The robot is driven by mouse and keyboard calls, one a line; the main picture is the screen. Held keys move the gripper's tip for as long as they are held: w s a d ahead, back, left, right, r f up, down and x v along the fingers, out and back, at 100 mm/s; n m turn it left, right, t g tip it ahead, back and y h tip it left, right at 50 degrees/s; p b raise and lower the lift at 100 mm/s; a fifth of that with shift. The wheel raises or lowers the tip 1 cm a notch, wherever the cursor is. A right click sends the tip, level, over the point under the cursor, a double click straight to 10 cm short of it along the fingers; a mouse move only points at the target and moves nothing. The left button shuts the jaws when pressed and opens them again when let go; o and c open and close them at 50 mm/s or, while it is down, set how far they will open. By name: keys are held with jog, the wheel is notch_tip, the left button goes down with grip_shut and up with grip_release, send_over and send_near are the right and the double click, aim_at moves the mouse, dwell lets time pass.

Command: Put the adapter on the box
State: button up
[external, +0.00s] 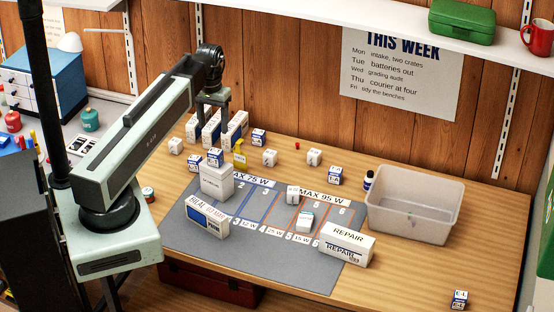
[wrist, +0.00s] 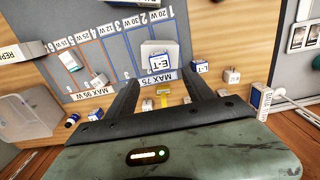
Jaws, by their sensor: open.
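A tall white box (external: 216,186) stands on the grey mat's left part; it also shows in the wrist view (wrist: 148,50). A small white-and-blue cube adapter marked E-T (wrist: 162,64) appears to rest on its top, at the edge away from the external camera; it also shows in the external view (external: 215,157). My gripper (external: 212,127) is open and empty above the adapter, apart from it. In the wrist view, its two fingers (wrist: 163,84) flank the space just below the adapter.
Several other cubes stand on the bench, one marked L-T (wrist: 201,66) beside the box. A blue-fronted box (external: 206,217), a REPAIR box (external: 347,243) and a clear bin (external: 414,211) stand farther off.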

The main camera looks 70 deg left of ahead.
jog(key=w+d+m, duration=0.3)
jog(key=w+d, duration=0.2)
jog(key=d, duration=0.7)
jog(key=w+d+m, duration=0.2)
jog(key=w+d, duration=0.4)
jog(key=d, duration=0.5)
jog(key=d+m, duration=0.4)
jog(key=d, duration=1.4)
jog(key=shift+w+d, duration=0.15)
jog(key=shift+d, duration=0.25)
